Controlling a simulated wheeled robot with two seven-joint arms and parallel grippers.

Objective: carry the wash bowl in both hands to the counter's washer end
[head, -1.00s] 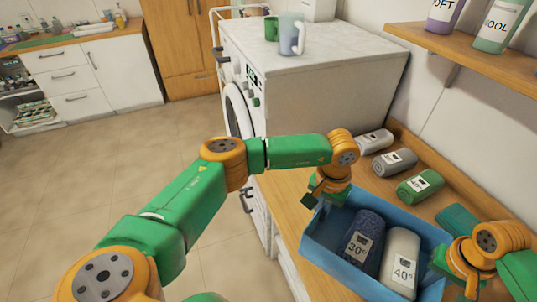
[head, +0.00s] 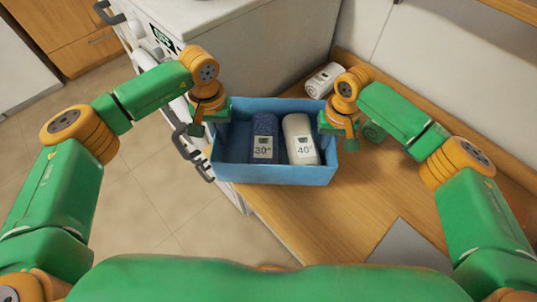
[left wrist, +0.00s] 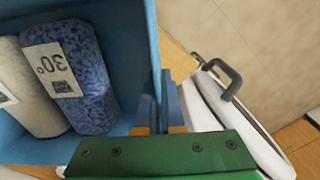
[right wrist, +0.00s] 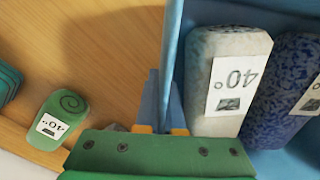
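The wash bowl (head: 275,174) is a blue rectangular tub at the counter's washer side, its left end out past the counter's front edge in the head view. I cannot tell whether it is raised off the wood. It holds a dark blue rolled towel (head: 264,135) marked 30° and a white one (head: 300,138) marked 40°. My left gripper (head: 197,128) is shut on its left wall; the wall (left wrist: 152,50) runs between the fingers in the left wrist view. My right gripper (head: 350,130) is shut on the opposite wall, seen in the right wrist view (right wrist: 172,60).
The white washer (head: 235,45) stands just behind and left of the bowl. A grey flat panel (head: 408,246) lies at front right.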

